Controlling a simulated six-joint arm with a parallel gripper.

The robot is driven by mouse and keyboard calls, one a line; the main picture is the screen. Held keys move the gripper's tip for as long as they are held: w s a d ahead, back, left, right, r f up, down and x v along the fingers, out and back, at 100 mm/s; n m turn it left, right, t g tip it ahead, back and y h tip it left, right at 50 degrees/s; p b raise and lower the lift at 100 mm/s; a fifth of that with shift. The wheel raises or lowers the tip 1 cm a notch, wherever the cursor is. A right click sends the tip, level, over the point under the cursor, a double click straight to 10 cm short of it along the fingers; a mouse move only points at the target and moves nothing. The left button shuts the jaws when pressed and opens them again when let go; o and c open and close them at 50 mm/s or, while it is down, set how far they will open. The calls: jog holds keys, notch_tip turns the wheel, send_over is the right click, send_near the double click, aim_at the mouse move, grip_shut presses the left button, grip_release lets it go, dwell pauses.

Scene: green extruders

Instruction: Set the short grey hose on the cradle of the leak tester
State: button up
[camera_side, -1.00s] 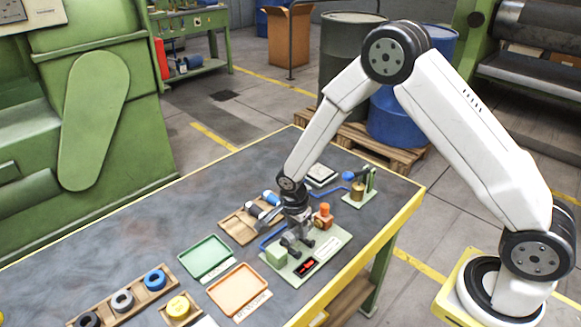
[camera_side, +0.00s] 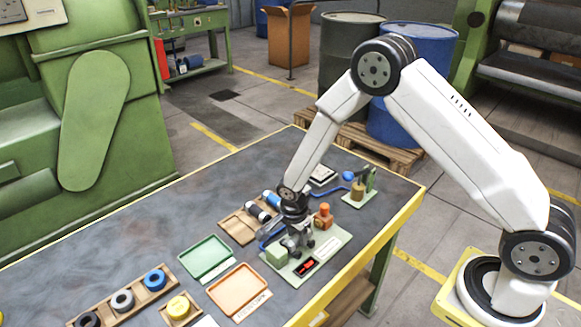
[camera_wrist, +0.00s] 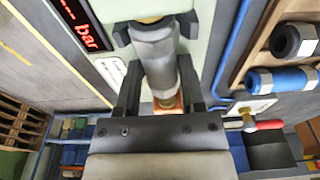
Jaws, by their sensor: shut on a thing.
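My gripper (camera_side: 298,240) is low over the pale green base plate of the leak tester (camera_side: 328,246). In the wrist view my gripper (camera_wrist: 158,72) is shut on the short grey hose (camera_wrist: 153,48), with a dark finger on each side. The hose lies lengthwise between the fingers, over the tester. Dark brackets (camera_wrist: 190,24), apparently of the cradle, stand by its far end. I cannot tell whether the hose touches the cradle. The tester's red display (camera_side: 306,266) also shows in the wrist view (camera_wrist: 82,22). My gripper hides most of the hose in the side view.
A wooden tray (camera_side: 238,229) behind the tester holds a dark hose (camera_side: 258,211) and a blue hose (camera_side: 272,199).

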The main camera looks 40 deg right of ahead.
jog(key=o, duration=1.2)
jog(key=shift+c, duration=0.2)
jog(key=shift+r, duration=0.15)
jog(key=shift+a+r, duration=0.15)
jog(key=shift+r, duration=1.1)
jog(key=shift+a+r, duration=0.2)
jog(key=shift+r, duration=1.05)
jog(key=shift+a+r, duration=0.15)
jog(key=shift+r, duration=1.1)
jog(key=shift+r, duration=0.1)
jog(key=shift+s+d+r+n, duration=0.15)
jog(key=shift+s+r+n, duration=0.25)
jog(key=shift+n, duration=0.1)
jog(key=s+d+r+n+t, duration=0.1)
jog(key=s+r+n, duration=0.3)
jog(key=s+n, duration=0.3)
jog(key=s+d+r+n+t+y, duration=0.1)
jog(key=s+r+n, duration=0.3)
jog(key=s+n, duration=0.3)
jog(key=n, duration=0.3)
jog(key=shift+d+r+t, duration=0.3)
jog(key=shift+d+r, duration=0.1)
